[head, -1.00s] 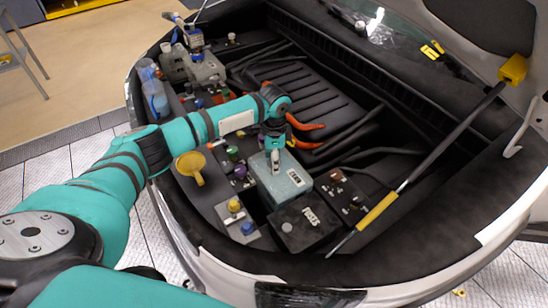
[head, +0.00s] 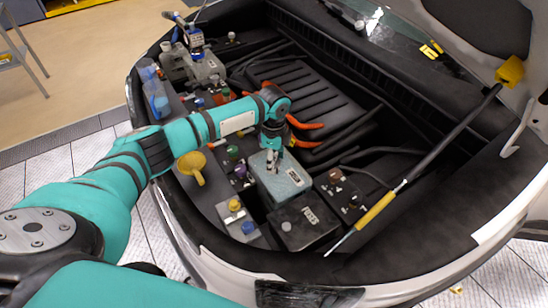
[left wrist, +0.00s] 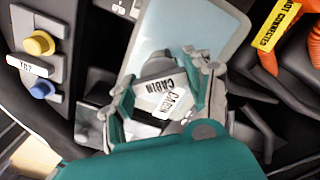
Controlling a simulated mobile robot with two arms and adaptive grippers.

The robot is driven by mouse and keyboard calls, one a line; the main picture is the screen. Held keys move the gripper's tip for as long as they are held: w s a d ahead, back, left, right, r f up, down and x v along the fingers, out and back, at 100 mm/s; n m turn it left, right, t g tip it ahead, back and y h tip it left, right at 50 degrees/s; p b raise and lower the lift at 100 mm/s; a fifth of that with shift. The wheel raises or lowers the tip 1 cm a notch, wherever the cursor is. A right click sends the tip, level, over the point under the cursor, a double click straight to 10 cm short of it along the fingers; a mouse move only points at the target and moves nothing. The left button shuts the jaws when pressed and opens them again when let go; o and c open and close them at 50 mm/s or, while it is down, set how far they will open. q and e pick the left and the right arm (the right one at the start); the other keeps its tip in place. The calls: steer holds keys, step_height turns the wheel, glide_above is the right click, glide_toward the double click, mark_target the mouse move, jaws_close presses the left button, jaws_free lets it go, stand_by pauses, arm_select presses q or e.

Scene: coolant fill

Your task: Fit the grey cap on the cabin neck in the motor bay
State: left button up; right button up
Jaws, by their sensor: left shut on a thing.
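My left gripper (head: 273,158) is over the pale grey-blue tank (head: 290,183) in the motor bay. In the left wrist view its two fingers (left wrist: 160,88) are shut on the grey cap (left wrist: 158,66), which sits between them in front of the pale tank (left wrist: 190,35). Two white labels reading CABIN show between the fingers, overlapping at different angles. The cabin neck is hidden by the cap and fingers, so I cannot tell whether the cap touches it. My right gripper is not in view.
A yellow funnel (head: 191,166), a yellow cap (head: 234,205) and a blue cap (head: 248,227) stand left of the tank. A black fuse box (head: 304,222) is in front. Orange cables (head: 305,123) run behind. A yellow-gripped prop rod (head: 376,208) crosses the bay's right side.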

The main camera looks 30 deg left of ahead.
arm_select(q)
steer(key=shift+a+f, duration=0.1)
steer(key=o, duration=0.8)
steer(key=shift+o, duration=1.4)
steer(key=shift+a, duration=0.1)
steer(key=shift+r, duration=0.2)
step_height(320, 180, up, 12)
steer(key=shift+f, duration=0.2)
